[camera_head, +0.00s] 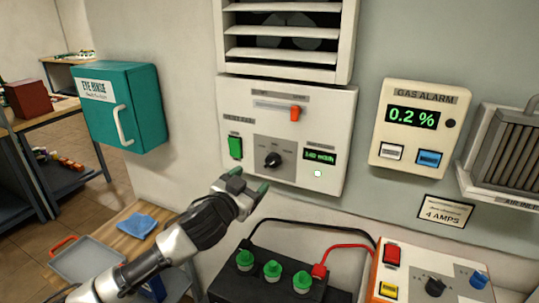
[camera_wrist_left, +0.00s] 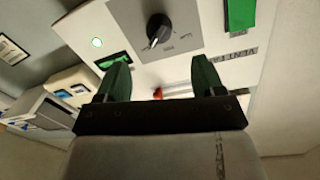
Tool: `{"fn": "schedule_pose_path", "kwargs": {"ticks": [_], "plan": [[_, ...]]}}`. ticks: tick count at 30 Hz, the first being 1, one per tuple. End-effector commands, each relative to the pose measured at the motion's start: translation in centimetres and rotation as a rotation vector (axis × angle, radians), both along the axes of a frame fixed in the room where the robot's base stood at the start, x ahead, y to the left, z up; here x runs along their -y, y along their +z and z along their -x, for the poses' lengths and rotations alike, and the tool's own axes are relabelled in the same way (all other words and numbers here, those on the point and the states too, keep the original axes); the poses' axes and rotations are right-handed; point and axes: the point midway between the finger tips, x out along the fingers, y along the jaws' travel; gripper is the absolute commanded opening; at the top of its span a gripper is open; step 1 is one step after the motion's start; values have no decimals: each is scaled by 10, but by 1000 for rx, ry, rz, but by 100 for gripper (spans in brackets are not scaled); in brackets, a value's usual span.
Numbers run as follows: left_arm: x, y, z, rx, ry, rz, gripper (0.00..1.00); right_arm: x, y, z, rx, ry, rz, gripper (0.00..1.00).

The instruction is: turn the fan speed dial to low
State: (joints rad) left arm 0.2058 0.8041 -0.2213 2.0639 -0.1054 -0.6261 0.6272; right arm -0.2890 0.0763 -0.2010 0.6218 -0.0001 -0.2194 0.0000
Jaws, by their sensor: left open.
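The fan speed dial (camera_head: 272,160) is a black knob on a grey plate, low in the middle of the white ventilation panel (camera_head: 330,105). Small labels surround it, too small to read. The dial also shows in the left wrist view (camera_wrist_left: 157,27), upside down, at the top, with a pale pointer mark. My left gripper (camera_head: 250,180) is open and empty, just below and left of the dial in the head view. In the left wrist view its green-tipped fingers (camera_wrist_left: 160,70) are spread apart, with the dial beyond them and not between them. My right gripper is not in view.
A black battery (camera_head: 270,275) with green caps and cables stands below. A charger box (camera_head: 430,275), a gas alarm (camera_head: 421,125) and a teal cabinet (camera_head: 150,105) are nearby.

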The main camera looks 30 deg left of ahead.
Motion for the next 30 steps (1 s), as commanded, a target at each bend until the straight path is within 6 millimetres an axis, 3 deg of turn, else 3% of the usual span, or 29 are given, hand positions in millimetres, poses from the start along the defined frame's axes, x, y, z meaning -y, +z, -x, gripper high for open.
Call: {"fn": "schedule_pose_path", "kwargs": {"ticks": [3, 7, 15, 19, 29, 30], "plan": [[0, 4, -20, 2, 2, 0, 68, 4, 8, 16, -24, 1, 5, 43], [0, 4, -47, 1, 3, 1, 68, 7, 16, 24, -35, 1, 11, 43], [1, 1, -88, -1, 1, 0, 68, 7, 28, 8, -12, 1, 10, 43], [1, 0, -96, -2, 2, 0, 68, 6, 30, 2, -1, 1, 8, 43], [2, -1, -99, -1, -1, -1, 68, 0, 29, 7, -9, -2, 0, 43], [1, -1, -99, -2, 1, -1, 62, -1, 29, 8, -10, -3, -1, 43]]}}
